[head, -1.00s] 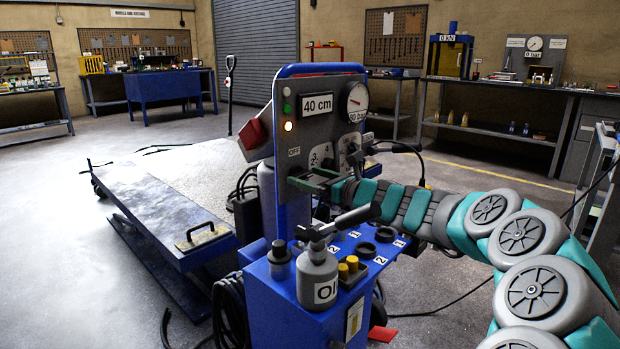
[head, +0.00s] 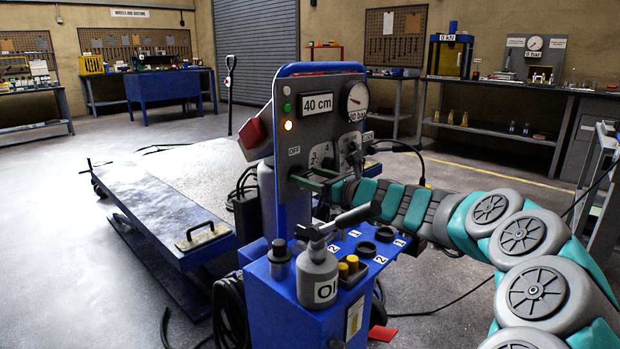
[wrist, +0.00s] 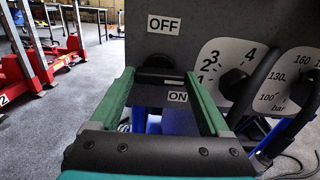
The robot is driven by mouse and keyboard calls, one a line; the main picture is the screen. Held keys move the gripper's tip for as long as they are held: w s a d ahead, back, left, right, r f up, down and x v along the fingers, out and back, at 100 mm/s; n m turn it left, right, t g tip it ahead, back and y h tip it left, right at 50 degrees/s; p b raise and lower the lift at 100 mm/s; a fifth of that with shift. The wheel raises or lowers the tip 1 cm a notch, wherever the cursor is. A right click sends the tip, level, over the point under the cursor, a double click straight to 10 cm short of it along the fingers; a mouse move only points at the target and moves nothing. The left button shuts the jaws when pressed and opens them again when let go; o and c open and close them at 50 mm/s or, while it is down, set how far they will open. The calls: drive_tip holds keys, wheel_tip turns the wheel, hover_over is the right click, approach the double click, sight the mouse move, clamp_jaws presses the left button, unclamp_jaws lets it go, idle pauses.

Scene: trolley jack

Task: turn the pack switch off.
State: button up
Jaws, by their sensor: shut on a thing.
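The control panel (head: 330,110) stands on the blue trolley jack unit. At its lower left is the pack switch, which shows in the wrist view as a dark bar (wrist: 160,77) between the OFF label (wrist: 164,25) above and the ON label (wrist: 178,97) below. My gripper (wrist: 160,73) has its green fingers on either side of this bar, shut on it. In the head view my gripper (head: 307,178) reaches the panel from the right, below the OFF label. The fingers partly hide the switch there, and its exact tilt is hard to tell. A panel lamp (head: 288,126) glows.
Numbered dial (wrist: 232,78) and bar dial (wrist: 300,92) sit close right of my gripper.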

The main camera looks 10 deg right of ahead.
drive_tip(key=shift+f, duration=0.1)
drive_tip(key=n+b, duration=0.3)
drive_tip(key=n, duration=0.1)
drive_tip(key=shift+f, duration=0.1)
drive_tip(key=n+b, duration=0.4)
drive_tip(key=shift+s+a+n, duration=0.1)
drive_tip(key=shift+a+n, duration=0.05)
drive_tip(key=shift+n, duration=0.15)
drive_tip(key=shift+a+f+n+b, duration=0.1)
drive_tip(key=shift+a+n+b, duration=0.05)
drive_tip(key=shift+n+b, duration=4.05)
drive_tip(key=shift+n, duration=0.4)
drive_tip(key=o, duration=1.2)
